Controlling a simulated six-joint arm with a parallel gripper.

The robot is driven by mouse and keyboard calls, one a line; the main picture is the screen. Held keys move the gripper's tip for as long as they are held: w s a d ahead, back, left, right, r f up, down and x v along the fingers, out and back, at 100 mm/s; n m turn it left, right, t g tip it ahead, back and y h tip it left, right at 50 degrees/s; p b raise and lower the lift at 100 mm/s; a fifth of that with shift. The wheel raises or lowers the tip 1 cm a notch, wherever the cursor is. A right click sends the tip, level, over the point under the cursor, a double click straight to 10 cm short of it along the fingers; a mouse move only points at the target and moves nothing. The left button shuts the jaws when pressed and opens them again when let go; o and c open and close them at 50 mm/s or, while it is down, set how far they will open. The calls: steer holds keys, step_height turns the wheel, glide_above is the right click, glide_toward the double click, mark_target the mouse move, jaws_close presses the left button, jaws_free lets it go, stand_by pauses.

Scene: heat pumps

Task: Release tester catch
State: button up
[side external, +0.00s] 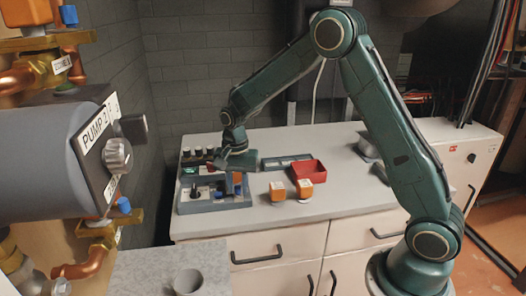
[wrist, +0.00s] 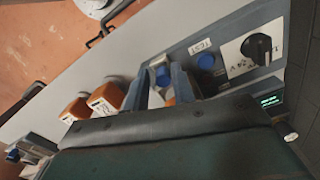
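The grey tester (side external: 210,207) stands on the left of the worktop. In the wrist view its panel has a round blue button (wrist: 206,61) beside a TEST label and a black knob (wrist: 258,47). A blue piece (wrist: 160,73), which looks like the catch, sits between my fingertips, with a bit of orange below it. My gripper (wrist: 159,80) is over the tester's right part, fingers apart on either side of the blue piece. I cannot make out contact. In the side view my gripper (side external: 236,170) hides part of the tester.
Two orange blocks with white labels, one nearer left (side external: 277,191) and one nearer right (side external: 305,189), stand right of the tester. The worktop's front right is clear.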

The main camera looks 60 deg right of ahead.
mark_target(238, 187)
steer(key=shift+o, duration=0.9)
steer(key=shift+w+d, duration=0.1)
step_height(238, 187, up, 14)
stand_by(0.4)
steer(key=s+a+r+n+t, duration=0.1)
steer(key=s+r+n, duration=0.25)
steer(key=s, duration=0.35)
steer(key=s+a+r+n+t, duration=0.1)
steer(key=s+r+n+t, duration=0.2)
steer(key=s, duration=0.4)
steer(key=s+a+f+n+t, duration=0.1)
steer(key=s+n, duration=0.5)
steer(key=s, duration=0.8)
steer(key=shift+s+t, duration=0.2)
steer(key=shift+t, duration=0.1)
